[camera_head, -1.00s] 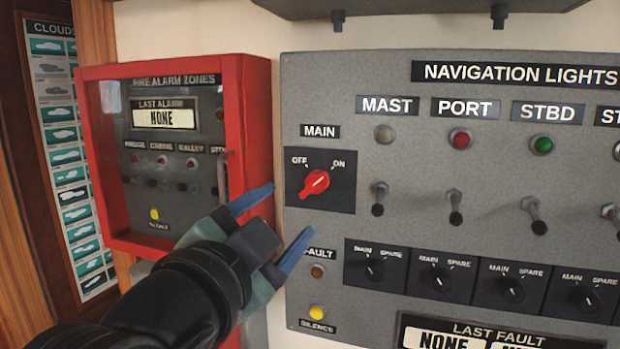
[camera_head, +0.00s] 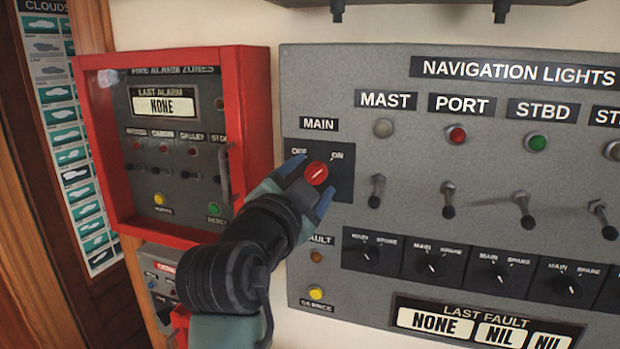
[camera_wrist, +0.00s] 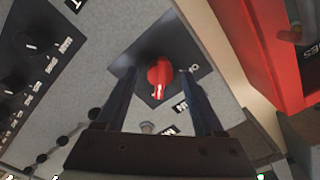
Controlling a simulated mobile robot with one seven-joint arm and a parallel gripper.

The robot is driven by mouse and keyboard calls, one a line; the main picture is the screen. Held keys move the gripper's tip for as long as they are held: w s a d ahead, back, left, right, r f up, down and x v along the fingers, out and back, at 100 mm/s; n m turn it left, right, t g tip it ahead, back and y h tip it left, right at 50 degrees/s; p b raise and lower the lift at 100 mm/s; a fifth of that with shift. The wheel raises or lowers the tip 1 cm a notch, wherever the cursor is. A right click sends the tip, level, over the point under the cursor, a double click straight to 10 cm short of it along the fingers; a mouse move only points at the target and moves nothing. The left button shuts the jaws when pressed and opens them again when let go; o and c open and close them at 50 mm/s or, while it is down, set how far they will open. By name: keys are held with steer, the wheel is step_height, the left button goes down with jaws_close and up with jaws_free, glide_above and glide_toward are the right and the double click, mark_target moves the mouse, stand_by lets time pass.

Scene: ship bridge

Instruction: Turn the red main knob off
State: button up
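The red main knob (camera_head: 317,173) sits on a black square plate (camera_head: 342,187) under the MAIN label, with OFF at upper left and ON at upper right. Its white mark appears to slant up toward ON. My gripper (camera_head: 309,184) is at the knob, one finger on its left and the other at its lower right. In the wrist view the knob (camera_wrist: 158,73) shows between the two spread fingers, with gaps visible on both sides. I see no clear contact. The OFF label is partly covered by a fingertip.
A red fire alarm box (camera_head: 247,130) projects just left of my gripper. Toggle switches (camera_head: 377,190) stick out to the right, and several black selector knobs (camera_head: 369,254) lie below. A yellow silence button (camera_head: 316,292) is under the gripper.

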jaws_close()
steer(key=shift+n, duration=0.4)
steer(key=n, duration=0.8)
steer(key=shift+p, duration=0.4)
steer(key=n+p, duration=0.1)
steer(key=n, duration=0.4)
steer(key=shift+r, duration=0.1)
steer(key=shift+n+p, duration=0.85)
steer(key=shift+n, duration=1.15)
steer(key=shift+a, duration=0.1)
